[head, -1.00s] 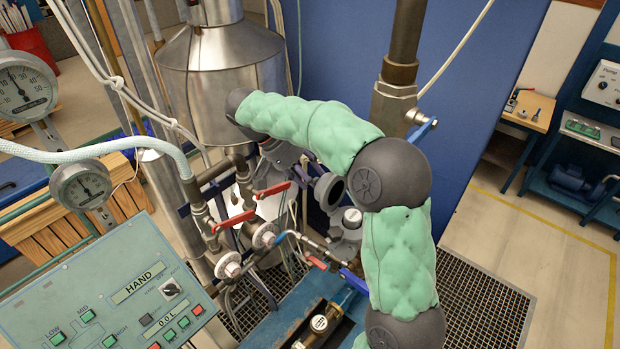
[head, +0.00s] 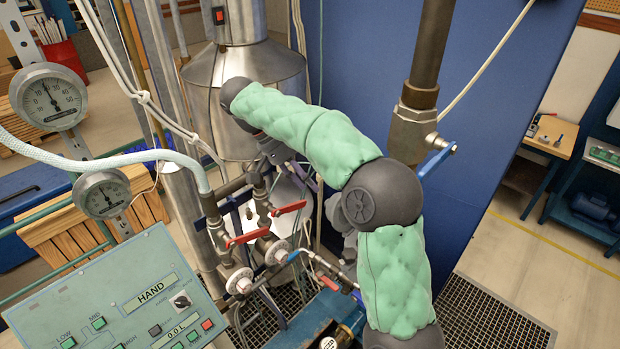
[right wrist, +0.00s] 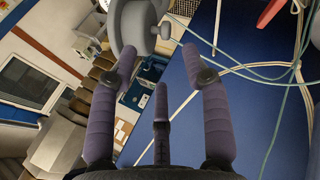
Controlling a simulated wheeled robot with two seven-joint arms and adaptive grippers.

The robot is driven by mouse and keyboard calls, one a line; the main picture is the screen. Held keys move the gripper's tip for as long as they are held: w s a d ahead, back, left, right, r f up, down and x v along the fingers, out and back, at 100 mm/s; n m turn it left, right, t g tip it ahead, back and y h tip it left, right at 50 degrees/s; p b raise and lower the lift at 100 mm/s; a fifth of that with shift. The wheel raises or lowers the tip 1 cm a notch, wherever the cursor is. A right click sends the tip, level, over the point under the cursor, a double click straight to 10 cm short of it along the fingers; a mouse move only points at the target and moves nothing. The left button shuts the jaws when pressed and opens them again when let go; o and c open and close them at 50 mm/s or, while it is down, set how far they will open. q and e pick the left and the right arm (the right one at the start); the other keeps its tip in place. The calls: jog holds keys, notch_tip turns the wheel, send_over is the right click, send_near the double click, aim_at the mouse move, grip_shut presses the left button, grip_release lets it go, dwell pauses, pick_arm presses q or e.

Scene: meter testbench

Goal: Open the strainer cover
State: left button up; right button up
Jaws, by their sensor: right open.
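A grey metal fitting (head: 349,240), which looks like the strainer body, stands behind my right arm in the head view and is mostly hidden by it. In the right wrist view a grey round part with a small knob (right wrist: 134,24), perhaps the strainer cover, is at the top, just beyond the fingertips. My right gripper (right wrist: 161,58) is open and empty there, its purple fingers spread and apparently apart from that part. In the head view the right gripper (head: 300,178) is partly seen beside the pipework. My left gripper is not in view.
Red-handled valves (head: 262,232) and pipes stand left of the fitting. A control panel (head: 110,290) and dial gauges (head: 48,97) are at the left. A thick vertical pipe with a blue-handled valve (head: 414,125) rises at the right. Hoses hang around the steel tank (head: 245,85).

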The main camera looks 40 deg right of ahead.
jog(key=shift+d, duration=0.1)
jog(key=c, duration=0.9)
jog(key=shift+d+r+n+t+y, duration=0.15)
jog(key=shift+n+t+y, duration=0.15)
jog(key=shift+n, duration=0.3)
grip_shut()
jog(key=d+r+n+t+y, duration=0.3)
jog(key=r+n+t+y, duration=0.15)
jog(key=n, duration=0.65)
notch_tip(320, 180, down, 11)
jog(key=w+b, duration=0.1)
jog(key=b, duration=0.2)
jog(key=shift+t+h, duration=0.25)
jog(key=shift+t, duration=0.2)
jog(key=s, duration=0.1)
jog(key=s+r, duration=0.1)
jog(key=s+r+b, duration=0.1)
jog(key=s, duration=0.1)
jog(key=shift+d, duration=0.1)
jog(key=shift+w, duration=0.1)
